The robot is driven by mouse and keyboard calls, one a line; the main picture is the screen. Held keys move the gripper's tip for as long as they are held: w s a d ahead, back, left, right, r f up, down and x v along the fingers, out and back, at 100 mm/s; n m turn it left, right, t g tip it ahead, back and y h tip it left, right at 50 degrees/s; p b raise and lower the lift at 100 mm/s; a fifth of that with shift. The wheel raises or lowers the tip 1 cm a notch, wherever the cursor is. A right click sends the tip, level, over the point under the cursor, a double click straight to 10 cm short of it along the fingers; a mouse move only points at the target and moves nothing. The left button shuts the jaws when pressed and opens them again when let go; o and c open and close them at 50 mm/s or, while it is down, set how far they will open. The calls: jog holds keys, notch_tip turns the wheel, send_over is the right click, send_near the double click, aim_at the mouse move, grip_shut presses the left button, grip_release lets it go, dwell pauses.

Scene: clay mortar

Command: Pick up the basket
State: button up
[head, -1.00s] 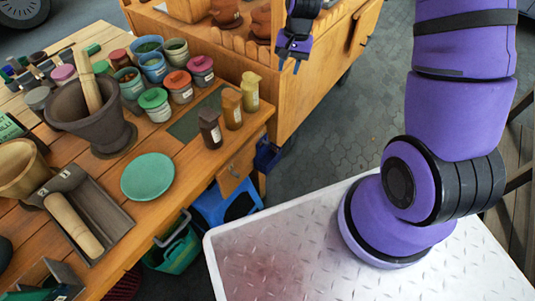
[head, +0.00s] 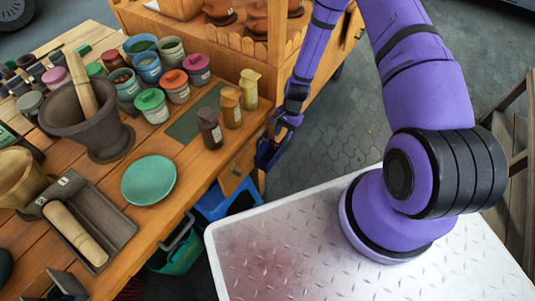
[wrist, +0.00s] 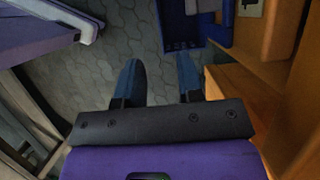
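A dark blue basket (wrist: 181,30) with openwork walls shows at the top of the wrist view, partly cut off by the frame edge. The basket lies beyond the fingertips; I see no contact in the wrist view.
The wooden workbench (head: 205,158) with jars, mortar and green plate (head: 149,179) is at the left. A wooden cart (head: 225,45) stands behind. A green container with a handle (head: 178,252) and a bright blue object (head: 222,203) are below the bench edge. Paved floor (head: 325,130) is open to the right.

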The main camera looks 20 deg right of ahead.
aim_at(277, 153)
jog(key=x, duration=1)
jog(key=shift+f, duration=0.1)
grip_shut()
